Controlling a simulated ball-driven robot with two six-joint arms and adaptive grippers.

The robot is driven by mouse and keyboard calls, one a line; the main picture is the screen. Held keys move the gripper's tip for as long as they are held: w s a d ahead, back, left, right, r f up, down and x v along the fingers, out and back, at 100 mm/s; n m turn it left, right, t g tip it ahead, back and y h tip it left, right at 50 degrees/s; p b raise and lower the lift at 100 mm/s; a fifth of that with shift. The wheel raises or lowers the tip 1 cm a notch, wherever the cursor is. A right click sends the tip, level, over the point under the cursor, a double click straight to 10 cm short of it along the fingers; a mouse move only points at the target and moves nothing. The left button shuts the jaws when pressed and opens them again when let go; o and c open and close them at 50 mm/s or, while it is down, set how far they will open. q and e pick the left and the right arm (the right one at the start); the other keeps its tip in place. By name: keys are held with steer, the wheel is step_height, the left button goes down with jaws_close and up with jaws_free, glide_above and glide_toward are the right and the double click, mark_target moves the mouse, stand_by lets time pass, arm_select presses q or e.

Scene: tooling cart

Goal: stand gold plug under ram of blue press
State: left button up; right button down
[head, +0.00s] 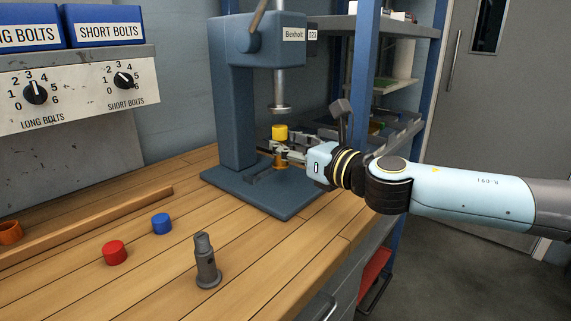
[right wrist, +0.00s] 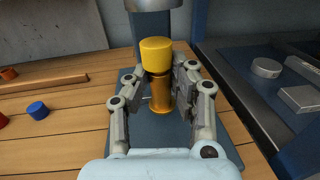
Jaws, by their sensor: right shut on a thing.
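The gold plug (right wrist: 160,94) is upright over the base plate of the blue press (head: 234,100), and a yellow cap (head: 280,131) sits on its top. The cap also shows in the right wrist view (right wrist: 156,55). My right gripper (head: 277,152) reaches in from the right and is shut on the gold plug just below the cap. The press ram (head: 281,95) is above the cap, with a gap between them in the head view. The fingers partly hide the plug, and I cannot tell whether its foot rests on the plate. My left gripper is not in view.
A red cap (head: 115,253), a blue cap (head: 162,224) and a grey stepped plug (head: 207,262) stand on the wooden bench. A wooden strip (head: 90,225) lies along the left. A shelf rack (head: 365,60) stands behind the press. The front bench top is mostly clear.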

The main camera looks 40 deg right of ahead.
mark_target(285, 162)
steer(key=shift+w+f+b, duration=0.15)
steer(key=shift+f+b, duration=0.8)
steer(key=shift+f, duration=0.8)
steer(key=shift+f, duration=0.15)
steer(key=c, duration=1.1)
jaws_free()
steer(key=s, duration=0.8)
steer(key=s+p, duration=0.1)
steer(key=s, duration=0.3)
steer(key=shift+a, duration=0.25)
